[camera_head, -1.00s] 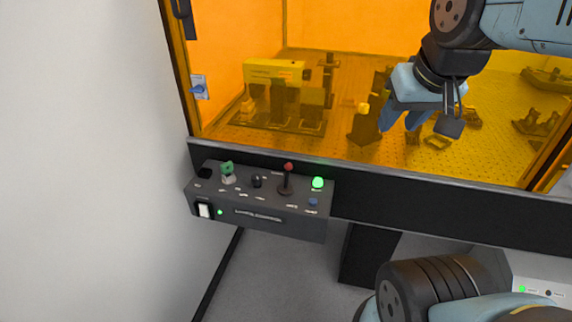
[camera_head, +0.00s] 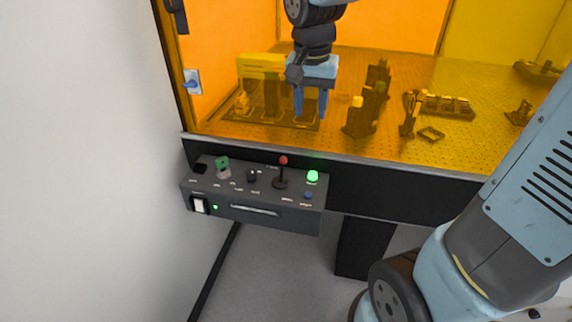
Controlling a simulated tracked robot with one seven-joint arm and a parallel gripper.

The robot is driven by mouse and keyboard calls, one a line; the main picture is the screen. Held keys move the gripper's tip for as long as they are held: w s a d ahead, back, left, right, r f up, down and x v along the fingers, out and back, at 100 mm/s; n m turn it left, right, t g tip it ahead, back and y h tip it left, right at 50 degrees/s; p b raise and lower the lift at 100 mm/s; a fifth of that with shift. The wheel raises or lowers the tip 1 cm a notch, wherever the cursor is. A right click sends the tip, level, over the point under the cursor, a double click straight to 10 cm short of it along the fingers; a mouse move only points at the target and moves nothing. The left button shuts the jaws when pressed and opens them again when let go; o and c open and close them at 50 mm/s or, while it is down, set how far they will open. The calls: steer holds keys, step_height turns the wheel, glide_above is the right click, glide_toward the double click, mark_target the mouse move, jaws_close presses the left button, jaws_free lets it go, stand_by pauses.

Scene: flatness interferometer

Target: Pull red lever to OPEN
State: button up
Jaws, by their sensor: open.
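The red lever (camera_head: 283,161) is a dark stick with a red ball on top. It stands nearly upright on the top face of the dark control box (camera_head: 255,211), left of a lit green lamp. The labels beside it are too small to read. My gripper (camera_head: 310,115) points down with its blue fingers apart. In the picture it is above and slightly right of the lever, in front of the orange window. It is empty and apart from the lever.
The box also carries a green lamp (camera_head: 313,176), a green key-like switch (camera_head: 222,164), a black knob (camera_head: 252,176), a blue button (camera_head: 308,195) and a white rocker switch (camera_head: 199,205). An orange enclosure window (camera_head: 400,70) rises behind. A white wall (camera_head: 80,160) stands at left.

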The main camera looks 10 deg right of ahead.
steer(key=m+g, duration=0.2)
glide_above(282, 160)
step_height(282, 160, down, 5)
steer(key=a+f, duration=0.1)
steer(key=shift+h, duration=0.3)
steer(key=f, duration=0.4)
steer(key=d+f, duration=0.1)
steer(key=f, duration=0.8)
steer(key=shift+d+f, duration=0.15)
steer(key=shift+f, duration=0.1)
jaws_close()
